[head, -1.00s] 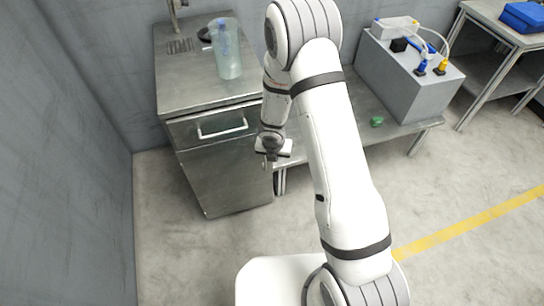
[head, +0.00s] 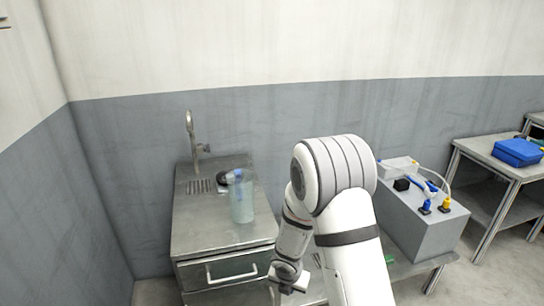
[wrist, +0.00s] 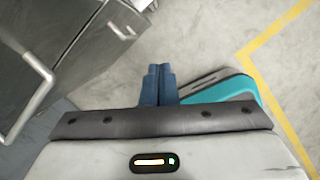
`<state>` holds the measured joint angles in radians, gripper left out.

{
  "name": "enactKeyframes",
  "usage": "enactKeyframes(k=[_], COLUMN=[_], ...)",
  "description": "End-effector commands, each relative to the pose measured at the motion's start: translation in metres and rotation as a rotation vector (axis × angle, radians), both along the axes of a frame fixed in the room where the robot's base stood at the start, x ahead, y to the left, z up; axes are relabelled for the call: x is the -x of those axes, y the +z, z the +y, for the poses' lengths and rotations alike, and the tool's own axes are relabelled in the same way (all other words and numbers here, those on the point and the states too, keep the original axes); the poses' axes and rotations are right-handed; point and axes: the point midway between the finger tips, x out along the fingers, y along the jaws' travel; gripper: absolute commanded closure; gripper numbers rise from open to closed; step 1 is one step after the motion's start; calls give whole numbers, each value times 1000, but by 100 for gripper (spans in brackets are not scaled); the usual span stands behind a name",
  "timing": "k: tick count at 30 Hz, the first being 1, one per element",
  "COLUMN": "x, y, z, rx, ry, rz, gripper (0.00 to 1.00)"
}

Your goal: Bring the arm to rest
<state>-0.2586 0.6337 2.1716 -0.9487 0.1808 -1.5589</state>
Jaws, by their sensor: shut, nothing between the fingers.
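My white arm (head: 340,180) is raised and bent in the head view, with its forearm hanging down. My gripper (wrist: 157,70) is shut and empty, its two blue fingers together in the wrist view. It points down above the open concrete floor. In the head view the gripper end (head: 288,282) is low in the picture, by the right front corner of the metal sink cabinet (head: 200,240). It touches nothing that I can see.
The cabinet carries a tap (head: 193,135) and a clear cylinder (head: 242,203) with something blue inside. To the right a grey box (head: 425,225) with hoses stands on a low metal bench. A blue case (head: 517,152) lies on a table farther right. The wall is behind.

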Motion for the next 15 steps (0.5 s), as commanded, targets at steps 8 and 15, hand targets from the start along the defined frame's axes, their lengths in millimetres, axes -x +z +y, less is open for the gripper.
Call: enactKeyframes(k=[8,15], x=[20,76], y=[125,209], z=[-58,-93], rx=[-119,-288], ry=[-764,-1439], rz=[-145,-225], gripper=[100,100])
